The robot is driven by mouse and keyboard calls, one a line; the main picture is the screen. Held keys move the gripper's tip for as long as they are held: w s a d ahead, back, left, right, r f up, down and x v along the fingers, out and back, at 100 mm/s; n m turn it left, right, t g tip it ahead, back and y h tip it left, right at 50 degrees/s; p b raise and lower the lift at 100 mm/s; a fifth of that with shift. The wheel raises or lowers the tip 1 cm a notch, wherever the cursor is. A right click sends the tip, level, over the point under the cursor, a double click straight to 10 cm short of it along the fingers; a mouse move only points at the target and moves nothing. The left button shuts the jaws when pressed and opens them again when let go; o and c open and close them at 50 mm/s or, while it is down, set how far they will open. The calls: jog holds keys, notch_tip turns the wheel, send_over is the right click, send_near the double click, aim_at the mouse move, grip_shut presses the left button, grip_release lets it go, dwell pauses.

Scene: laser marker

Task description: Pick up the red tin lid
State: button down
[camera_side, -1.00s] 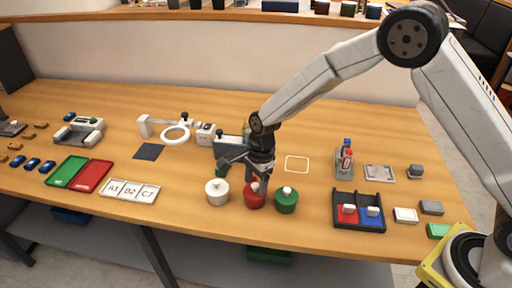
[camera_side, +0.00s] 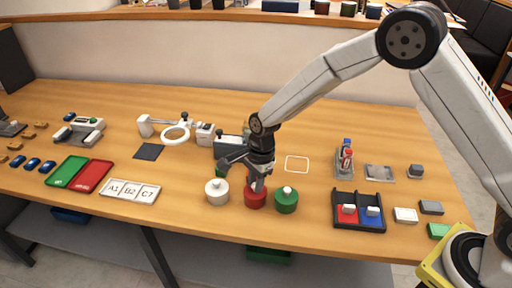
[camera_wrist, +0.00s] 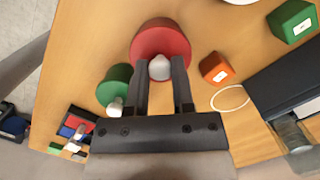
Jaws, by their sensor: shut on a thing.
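The red tin lid (camera_side: 255,199) sits on its tin on the table, between a white tin (camera_side: 217,191) on its left and a green tin (camera_side: 286,200) on its right. In the wrist view the red lid (camera_wrist: 160,42) is a round disc with a pale knob (camera_wrist: 160,67) in its middle. My gripper (camera_side: 259,185) is right above the red tin, pointing down. In the wrist view my gripper (camera_wrist: 160,75) has its fingers on either side of the knob, shut on it. The lid looks level on the tin, and I see no gap under it.
The green tin (camera_wrist: 115,90) stands close beside the red one. An orange block (camera_wrist: 215,67) and a green block (camera_wrist: 292,20) are nearby in the wrist view. A dark tray with red and blue compartments (camera_side: 359,226) lies to the right. The outlined square (camera_side: 297,164) is empty.

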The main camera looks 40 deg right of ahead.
jog(key=shift+r, duration=0.2)
jog(key=shift+r, duration=0.5)
jog(key=s+d+r, duration=0.3)
jog(key=s+r, duration=0.8)
jog(key=s, duration=0.2)
jog(key=shift+s+d+r, duration=0.25)
jog(key=shift+d+r, duration=0.05)
dwell(0.4)
